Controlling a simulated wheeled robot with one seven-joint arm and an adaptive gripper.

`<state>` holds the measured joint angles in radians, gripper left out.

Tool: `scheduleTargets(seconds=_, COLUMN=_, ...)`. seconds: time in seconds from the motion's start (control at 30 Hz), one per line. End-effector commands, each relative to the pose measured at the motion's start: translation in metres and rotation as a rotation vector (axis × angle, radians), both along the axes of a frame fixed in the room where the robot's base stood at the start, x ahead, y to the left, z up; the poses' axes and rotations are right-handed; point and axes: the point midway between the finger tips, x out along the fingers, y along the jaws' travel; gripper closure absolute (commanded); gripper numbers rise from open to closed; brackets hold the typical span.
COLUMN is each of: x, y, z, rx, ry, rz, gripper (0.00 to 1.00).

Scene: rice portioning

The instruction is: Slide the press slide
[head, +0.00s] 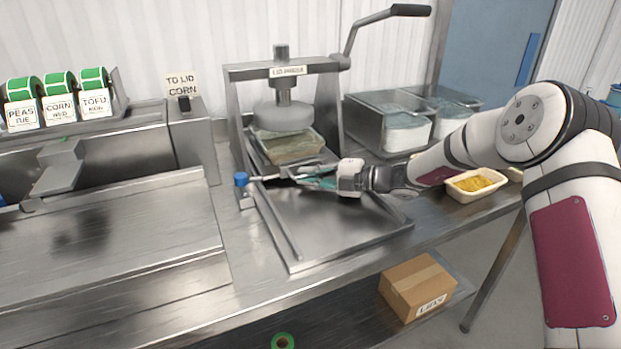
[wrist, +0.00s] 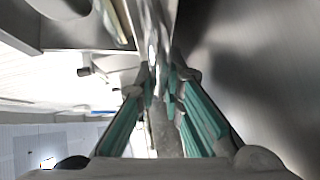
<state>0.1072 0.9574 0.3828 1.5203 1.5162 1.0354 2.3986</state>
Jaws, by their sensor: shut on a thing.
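The lid press (head: 286,72) stands at the back of the metal bench, its round head above a tray with a greenish-brown top (head: 290,147). The tray sits on the press slide (head: 305,161), a metal carriage under the press head. My gripper (head: 303,173) reaches in from the right, its teal fingers shut at the slide's front edge. In the wrist view, the gripper (wrist: 160,82) closes around a narrow metal part. The fingers hide much of that part, which appears to be the slide's grip.
The bare metal base plate (head: 335,225) lies in front of the press. A blue knob (head: 241,179) stands at its left. A tray of yellow food (head: 476,184) and clear bins (head: 400,125) are to the right. A cardboard box (head: 417,288) is below the bench.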

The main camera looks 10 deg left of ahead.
Motion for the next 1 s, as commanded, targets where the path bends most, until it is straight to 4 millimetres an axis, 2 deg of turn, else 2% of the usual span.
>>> scheduleTargets(seconds=0.4, x=0.004, y=0.001, z=0.002, rx=0.003, ry=-0.001, rz=-0.009, gripper=1.0)
scheduleTargets(seconds=0.43, x=0.004, y=0.001, z=0.002, rx=0.003, ry=-0.001, rz=-0.009, gripper=0.89)
scheduleTargets(seconds=0.5, x=0.004, y=0.001, z=0.002, rx=0.003, ry=-0.001, rz=-0.009, gripper=0.73)
scheduleTargets(seconds=0.53, x=0.004, y=0.001, z=0.002, rx=0.003, ry=-0.001, rz=-0.008, gripper=0.71)
scheduleTargets(seconds=0.87, x=0.002, y=-0.001, z=0.001, rx=0.0, ry=-0.001, rz=-0.004, gripper=0.71)
scheduleTargets(seconds=1.0, x=0.0, y=-0.014, z=0.002, rx=0.0, ry=0.0, rz=-0.005, gripper=0.71)
